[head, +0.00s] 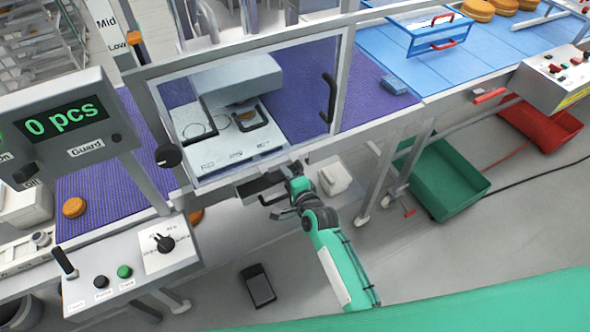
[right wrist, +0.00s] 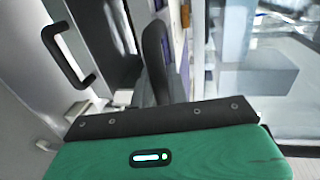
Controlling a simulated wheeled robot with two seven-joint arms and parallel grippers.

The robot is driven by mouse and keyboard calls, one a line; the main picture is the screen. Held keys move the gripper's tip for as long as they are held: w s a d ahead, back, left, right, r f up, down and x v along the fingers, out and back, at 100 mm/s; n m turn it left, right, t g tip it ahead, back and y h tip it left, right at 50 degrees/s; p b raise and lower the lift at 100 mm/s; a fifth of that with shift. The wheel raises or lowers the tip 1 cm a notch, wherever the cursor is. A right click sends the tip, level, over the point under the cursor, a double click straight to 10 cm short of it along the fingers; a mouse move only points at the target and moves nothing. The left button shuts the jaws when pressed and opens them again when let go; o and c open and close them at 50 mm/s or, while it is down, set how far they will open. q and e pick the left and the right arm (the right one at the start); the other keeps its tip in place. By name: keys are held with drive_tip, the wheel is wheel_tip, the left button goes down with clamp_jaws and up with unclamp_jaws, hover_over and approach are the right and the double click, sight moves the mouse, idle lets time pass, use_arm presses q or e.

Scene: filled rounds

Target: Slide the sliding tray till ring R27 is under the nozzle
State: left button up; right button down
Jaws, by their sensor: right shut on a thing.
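The sliding tray (head: 232,154) is a pale plate inside the framed guard, with round ring outlines and dark brackets on it. A grey machine head (head: 235,78) overhangs the tray's back and hides the nozzle. A brown round (head: 245,116) shows at the right-hand bracket. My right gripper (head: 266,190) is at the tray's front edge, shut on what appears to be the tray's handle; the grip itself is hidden. My left gripper is out of view.
A guard frame with a black handle (head: 329,97) stands around the station. The purple belt (head: 105,205) carries a round (head: 73,207) at left. A counter display (head: 66,119) reads 0 pcs. A control panel (head: 130,268) is at front left. A green bin (head: 447,178) stands right.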

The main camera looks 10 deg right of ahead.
drive_tip(key=shift+s+a, duration=0.2)
drive_tip(key=shift+a, duration=0.25)
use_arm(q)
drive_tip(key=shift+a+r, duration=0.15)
use_arm(e)
drive_tip(key=shift+f, duration=0.1)
drive_tip(key=c, duration=1.5)
unclamp_jaws()
drive_tip(key=shift+a, duration=0.1)
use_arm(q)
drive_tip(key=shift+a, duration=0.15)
use_arm(e)
drive_tip(key=shift+o, duration=0.5)
drive_tip(key=shift+a, duration=0.1)
